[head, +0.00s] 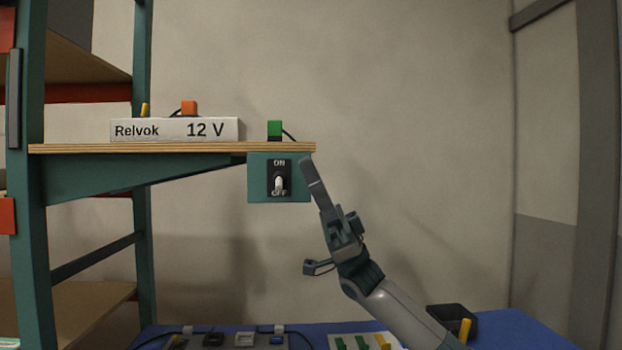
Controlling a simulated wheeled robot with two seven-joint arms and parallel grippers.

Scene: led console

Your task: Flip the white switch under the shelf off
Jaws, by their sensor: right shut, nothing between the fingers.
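The white switch (279,184) is a small toggle on a black plate marked ON at the top and OFF at the bottom. Its lever points down, toward OFF. The plate sits on a teal panel (256,189) hung under the right end of the wooden shelf (180,148). My right gripper (306,162) is shut and empty, pointing up and left. Its tips are just right of the black plate, by the panel's right edge and the shelf end. I cannot tell whether they touch the panel. My left gripper is not in view.
A white box (175,129) labelled "Relvok 12 V" and a green block (274,129) stand on the shelf. A teal rack (32,230) is at the left. Below is a blue tabletop (515,332) with several small devices. Right of my gripper, the space before the wall is clear.

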